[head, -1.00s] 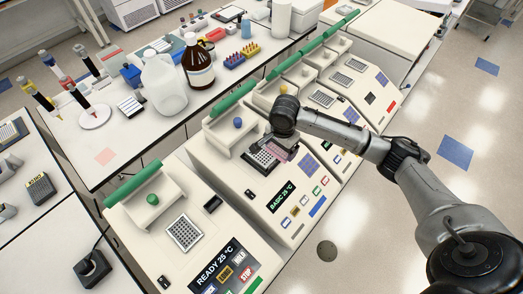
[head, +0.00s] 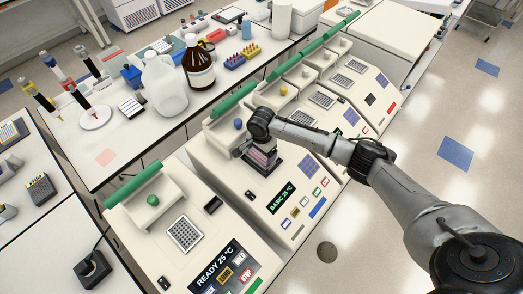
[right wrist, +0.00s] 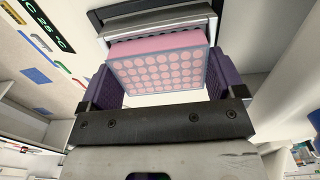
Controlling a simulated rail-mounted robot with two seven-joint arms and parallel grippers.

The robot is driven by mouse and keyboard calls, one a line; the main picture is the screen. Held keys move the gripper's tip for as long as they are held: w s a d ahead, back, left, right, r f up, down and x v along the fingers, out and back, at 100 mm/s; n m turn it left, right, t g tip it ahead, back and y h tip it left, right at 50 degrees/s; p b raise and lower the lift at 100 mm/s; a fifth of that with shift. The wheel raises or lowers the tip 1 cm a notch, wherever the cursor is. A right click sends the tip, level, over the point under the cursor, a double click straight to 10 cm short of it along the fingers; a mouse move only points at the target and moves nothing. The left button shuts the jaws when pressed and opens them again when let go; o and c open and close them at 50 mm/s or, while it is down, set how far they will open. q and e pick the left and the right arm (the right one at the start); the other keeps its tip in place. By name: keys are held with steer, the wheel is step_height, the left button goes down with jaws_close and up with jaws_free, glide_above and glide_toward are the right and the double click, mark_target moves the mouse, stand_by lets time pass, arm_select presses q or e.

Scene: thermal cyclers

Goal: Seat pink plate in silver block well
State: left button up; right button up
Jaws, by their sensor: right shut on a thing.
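The pink plate (head: 262,157) is held by my right gripper (head: 258,150) over the well block of the cycler reading BASIC 25 °C. The gripper and plate hide most of that block; a dark edge (head: 265,168) shows below the plate. In the right wrist view the plate (right wrist: 158,72) lies between the purple fingers of my right gripper (right wrist: 162,82), its rows of round wells facing the camera. A silver-grey block frame (right wrist: 155,26) shows just beyond the plate. I cannot tell whether plate and block touch. My left gripper is not in view.
The cycler reading READY 25 °C has an uncovered silver block (head: 185,234). More cyclers (head: 322,98) with green-edged open lids stand up the row. A plastic jug (head: 164,88) and a brown bottle (head: 198,66) stand on the bench behind.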

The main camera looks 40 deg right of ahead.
steer(key=shift+f, duration=0.15)
steer(key=o, duration=0.6)
steer(key=shift+o, duration=0.3)
